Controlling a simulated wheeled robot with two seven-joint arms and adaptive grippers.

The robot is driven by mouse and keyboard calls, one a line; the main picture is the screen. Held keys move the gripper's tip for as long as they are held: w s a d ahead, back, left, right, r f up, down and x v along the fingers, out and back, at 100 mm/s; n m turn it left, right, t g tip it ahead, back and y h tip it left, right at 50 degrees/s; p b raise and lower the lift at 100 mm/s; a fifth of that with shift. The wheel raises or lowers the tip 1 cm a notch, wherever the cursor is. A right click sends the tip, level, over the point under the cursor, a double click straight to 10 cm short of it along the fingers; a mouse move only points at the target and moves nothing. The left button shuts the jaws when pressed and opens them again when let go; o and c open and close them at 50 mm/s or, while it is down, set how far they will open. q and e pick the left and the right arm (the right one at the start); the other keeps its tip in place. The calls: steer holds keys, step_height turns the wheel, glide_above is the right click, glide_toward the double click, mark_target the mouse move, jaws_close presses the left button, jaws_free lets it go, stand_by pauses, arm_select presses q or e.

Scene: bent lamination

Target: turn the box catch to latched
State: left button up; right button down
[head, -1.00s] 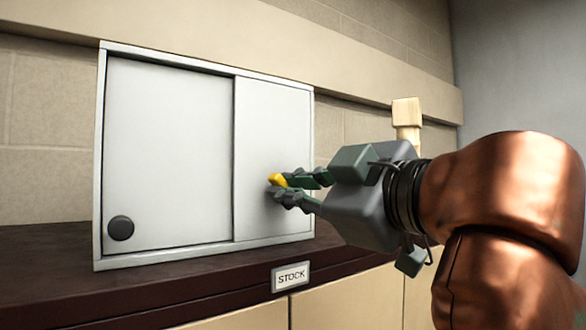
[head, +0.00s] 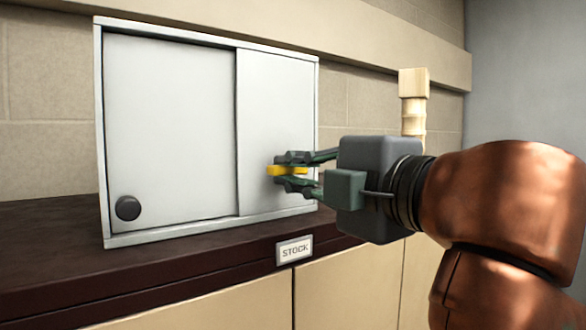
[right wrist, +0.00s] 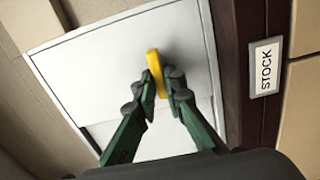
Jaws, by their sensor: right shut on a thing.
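The box (head: 170,130) is a white cabinet with sliding-style panels, standing on a dark counter. Its yellow catch (head: 287,170) is on the right panel and lies about level in the head view. In the right wrist view the yellow catch (right wrist: 155,72) shows between the fingertips. My right gripper (head: 292,171) is shut on the catch, one finger above and one below it. The fingers hide part of the catch. Any latch marks are not visible. My left gripper is not in view.
A round dark knob (head: 128,208) is low on the left panel. A STOCK label (head: 294,250) is on the counter's front edge. A pale wooden post (head: 413,100) stands behind my right arm. The dark counter top (head: 50,235) is clear at the left.

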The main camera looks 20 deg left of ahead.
steer(key=shift+n, duration=0.3)
steer(key=c, duration=2)
jaws_free()
steer(key=shift+a, duration=0.1)
steer(key=v, duration=1.2)
